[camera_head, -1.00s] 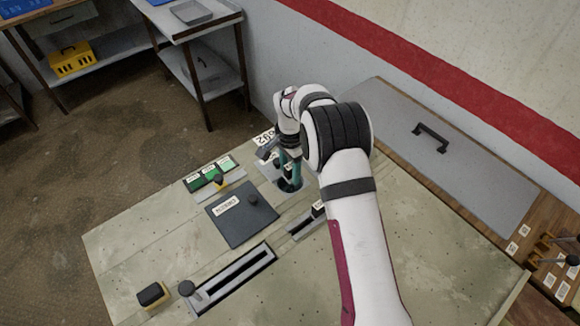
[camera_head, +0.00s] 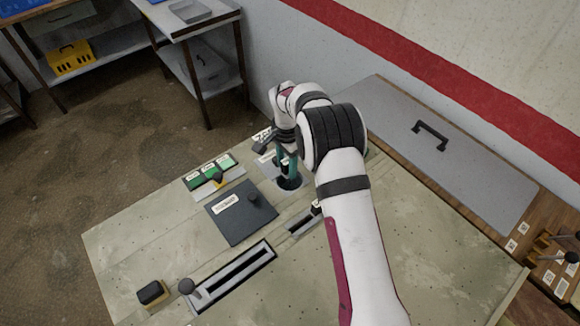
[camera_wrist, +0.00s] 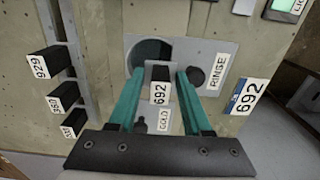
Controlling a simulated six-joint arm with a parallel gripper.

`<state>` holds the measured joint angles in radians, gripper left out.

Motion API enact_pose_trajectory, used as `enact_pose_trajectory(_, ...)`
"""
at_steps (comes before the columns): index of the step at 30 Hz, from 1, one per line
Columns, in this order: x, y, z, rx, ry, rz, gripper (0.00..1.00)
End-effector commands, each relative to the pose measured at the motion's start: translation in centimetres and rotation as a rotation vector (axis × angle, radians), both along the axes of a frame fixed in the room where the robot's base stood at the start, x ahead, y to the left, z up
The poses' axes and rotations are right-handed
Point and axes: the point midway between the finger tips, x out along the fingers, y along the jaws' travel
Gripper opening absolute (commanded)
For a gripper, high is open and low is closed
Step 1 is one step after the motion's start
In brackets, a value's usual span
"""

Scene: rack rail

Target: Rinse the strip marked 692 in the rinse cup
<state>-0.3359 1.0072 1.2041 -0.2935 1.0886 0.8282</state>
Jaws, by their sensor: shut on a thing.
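My gripper (camera_wrist: 160,74) has teal fingers and is shut on the strip marked 692 (camera_wrist: 160,93), whose black end and white label show between the fingers. The strip's lower part is hidden. The rinse cup (camera_wrist: 146,51) shows as a dark round opening in a grey plate beside the RINSE label (camera_wrist: 219,70); the held strip overlaps its lower edge in the wrist view. In the head view my gripper (camera_head: 287,168) is over the cup opening (camera_head: 290,183). I cannot tell whether the strip's tip is inside the cup.
Several black-ended strips, one marked 929 (camera_wrist: 47,62), sit along a rail at the left. A dark lidded plate (camera_head: 236,222) and a slotted rail (camera_head: 233,280) lie nearer on the bench.

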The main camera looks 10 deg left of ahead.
Motion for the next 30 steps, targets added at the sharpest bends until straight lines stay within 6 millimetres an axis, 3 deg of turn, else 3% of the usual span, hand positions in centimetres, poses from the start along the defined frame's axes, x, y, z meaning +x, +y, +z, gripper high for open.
enact_pose_trajectory(30,-1.7,-1.7,0.0,0.000,0.000,0.001,0.09)
